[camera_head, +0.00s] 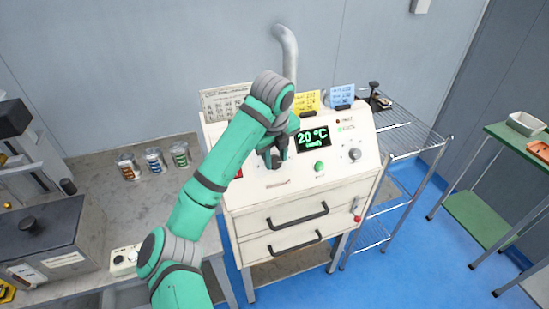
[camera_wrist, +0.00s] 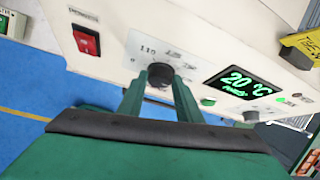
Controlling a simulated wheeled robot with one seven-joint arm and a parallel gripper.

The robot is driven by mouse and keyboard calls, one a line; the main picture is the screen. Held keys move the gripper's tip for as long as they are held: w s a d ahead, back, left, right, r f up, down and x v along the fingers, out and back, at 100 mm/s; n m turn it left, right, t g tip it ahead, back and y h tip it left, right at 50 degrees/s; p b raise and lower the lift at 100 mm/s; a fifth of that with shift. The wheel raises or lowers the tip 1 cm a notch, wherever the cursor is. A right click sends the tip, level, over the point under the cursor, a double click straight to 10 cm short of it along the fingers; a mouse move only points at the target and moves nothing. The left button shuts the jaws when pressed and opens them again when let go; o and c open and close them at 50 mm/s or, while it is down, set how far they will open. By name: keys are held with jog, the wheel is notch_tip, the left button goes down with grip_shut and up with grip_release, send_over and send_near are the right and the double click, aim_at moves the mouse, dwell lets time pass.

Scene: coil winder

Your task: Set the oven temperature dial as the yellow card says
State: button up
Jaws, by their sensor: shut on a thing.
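The cream oven (camera_head: 285,205) stands in the middle of the head view, its display (camera_head: 312,138) showing 20 °C in green. The dark temperature dial (camera_wrist: 160,76) shows in the wrist view between my two fingertips. My gripper (camera_wrist: 159,82) is shut on the dial; it also shows at the panel in the head view (camera_head: 273,160). A printed scale with "110" lies around the dial; its other marks are blurred or hidden by the fingers. The yellow card (camera_head: 307,101) stands on the oven's top edge, its text too small to read; part of it shows in the wrist view (camera_wrist: 302,43).
A red switch (camera_wrist: 86,40) lies left of the dial. A green button (camera_head: 319,166) and a grey knob (camera_head: 354,154) lie to its right. A blue card (camera_head: 342,96) stands beside the yellow one. Several cans (camera_head: 154,160) stand on the left bench. A wire rack (camera_head: 410,135) is at right.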

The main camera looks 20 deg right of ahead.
jog(key=shift+f+m+y, duration=0.15)
jog(key=shift+m+y, duration=0.15)
dwell(0.4)
jog(key=o, duration=1)
jog(key=shift+o, duration=0.2)
jog(key=shift+r, duration=0.2)
jog(key=v, duration=1)
jog(key=shift+r, duration=0.3)
jog(key=shift+w, duration=0.1)
